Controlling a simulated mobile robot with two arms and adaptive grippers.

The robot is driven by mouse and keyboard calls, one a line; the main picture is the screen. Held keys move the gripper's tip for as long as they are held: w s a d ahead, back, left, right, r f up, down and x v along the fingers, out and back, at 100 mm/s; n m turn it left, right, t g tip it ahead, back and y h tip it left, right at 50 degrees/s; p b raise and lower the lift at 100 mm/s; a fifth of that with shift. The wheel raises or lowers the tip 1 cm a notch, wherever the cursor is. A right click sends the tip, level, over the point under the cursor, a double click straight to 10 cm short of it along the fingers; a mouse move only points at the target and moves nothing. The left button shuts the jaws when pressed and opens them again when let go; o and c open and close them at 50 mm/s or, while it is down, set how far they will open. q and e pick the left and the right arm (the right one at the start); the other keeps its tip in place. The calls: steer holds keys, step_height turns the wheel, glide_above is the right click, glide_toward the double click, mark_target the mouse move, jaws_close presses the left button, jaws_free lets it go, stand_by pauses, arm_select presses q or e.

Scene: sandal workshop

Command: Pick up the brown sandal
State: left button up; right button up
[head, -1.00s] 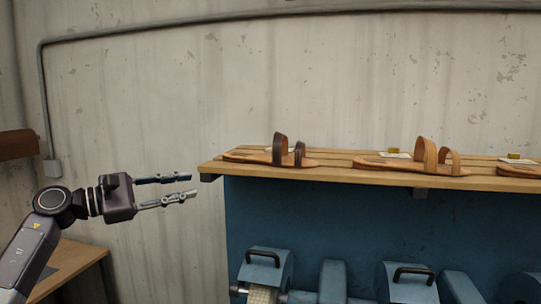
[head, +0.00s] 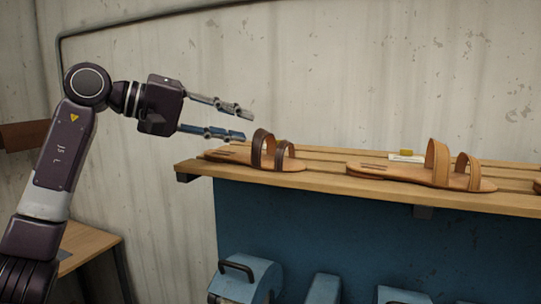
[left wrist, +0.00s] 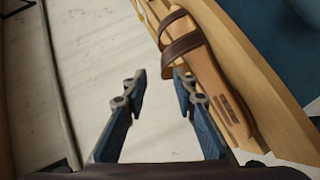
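The brown sandal (head: 258,157) has dark brown straps and a tan sole, and lies on the left end of a wooden shelf (head: 330,184). It also shows in the left wrist view (left wrist: 205,75), up and to the right of the fingers. My left gripper (head: 247,126) is open and empty, its fingers pointing right, above the shelf's left end and close to the dark straps. In the left wrist view the open fingers (left wrist: 157,80) have bare wall between them, and the sandal is apart from them. My right gripper is not in view.
A tan-strapped sandal (head: 437,172) lies to the right on the same shelf, with a small card and yellow block (head: 406,155) behind it. Blue machines (head: 245,278) stand below the shelf. A wooden table (head: 86,245) is at the lower left. A concrete wall is behind.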

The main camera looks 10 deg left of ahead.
mark_target(257, 131)
arm_select(q)
steer(key=shift+w+d+f+p, duration=0.25)
steer(key=shift+w+d+p, duration=0.15)
steer(key=shift+p, duration=0.35)
steer(key=p+x, duration=0.1)
steer(key=x, duration=0.2)
steer(key=shift+w, duration=0.15)
steer(key=shift+w+d+f, duration=0.3)
steer(key=shift+w+d, duration=0.05)
steer(key=shift+d, duration=0.15)
steer(key=shift+a, duration=0.2)
steer(key=c, duration=0.4)
jaws_close()
steer(key=shift+r, duration=0.1)
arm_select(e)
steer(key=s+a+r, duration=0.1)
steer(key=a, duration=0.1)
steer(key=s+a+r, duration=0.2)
